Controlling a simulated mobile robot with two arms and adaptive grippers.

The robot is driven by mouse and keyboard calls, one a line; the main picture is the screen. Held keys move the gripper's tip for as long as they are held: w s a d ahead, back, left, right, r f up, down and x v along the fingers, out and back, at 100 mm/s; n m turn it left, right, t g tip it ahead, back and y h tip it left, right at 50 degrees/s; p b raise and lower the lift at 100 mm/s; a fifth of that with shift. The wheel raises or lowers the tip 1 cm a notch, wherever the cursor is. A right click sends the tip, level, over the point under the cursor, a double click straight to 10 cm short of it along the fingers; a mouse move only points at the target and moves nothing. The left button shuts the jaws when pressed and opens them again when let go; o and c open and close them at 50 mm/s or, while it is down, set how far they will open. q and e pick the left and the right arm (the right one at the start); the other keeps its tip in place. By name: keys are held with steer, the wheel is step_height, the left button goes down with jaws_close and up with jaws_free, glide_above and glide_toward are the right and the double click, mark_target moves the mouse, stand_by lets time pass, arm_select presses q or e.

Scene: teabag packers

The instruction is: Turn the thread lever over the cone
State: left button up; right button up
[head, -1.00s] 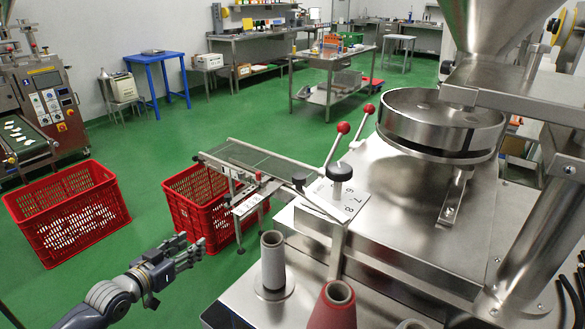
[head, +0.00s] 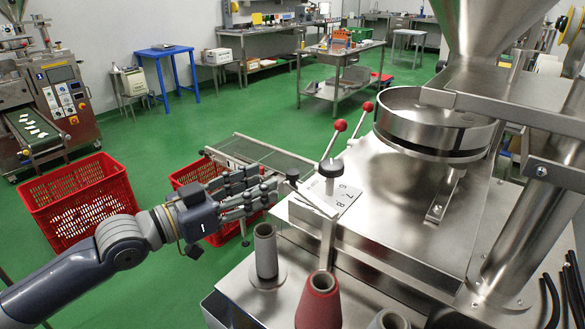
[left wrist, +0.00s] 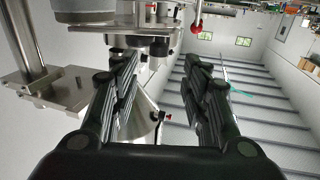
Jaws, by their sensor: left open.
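A red thread cone (head: 318,302) stands at the front of the steel machine, between a grey cone (head: 265,250) on a round base and another grey cone (head: 389,319) cut by the lower edge. Behind them an upright post (head: 327,240) carries a thin flat arm (head: 315,201), apparently the thread lever, and a dark knob (head: 331,167) shows above it. My left gripper (head: 266,191) is open and empty, just left of the flat arm and above the grey cone. In the left wrist view its fingers (left wrist: 160,62) stand apart with nothing between them. My right gripper is out of view.
Two red-knobbed levers (head: 340,126) rise beside the numbered plate (head: 341,196). A steel bowl (head: 434,125) sits behind. Red crates (head: 81,205) and a conveyor (head: 262,156) are at the left.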

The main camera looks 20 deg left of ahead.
mark_target(288, 172)
arm_select(q)
steer(key=p+x, duration=0.2)
steer(key=x, duration=0.5)
steer(key=shift+w+d+p, duration=0.25)
steer(key=shift+w+p, duration=0.05)
steer(key=shift+w+d, duration=0.35)
steer(key=shift+w, duration=0.05)
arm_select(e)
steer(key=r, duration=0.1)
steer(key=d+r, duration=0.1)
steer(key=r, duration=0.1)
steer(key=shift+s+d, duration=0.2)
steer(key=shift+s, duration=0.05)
arm_select(q)
jaws_close()
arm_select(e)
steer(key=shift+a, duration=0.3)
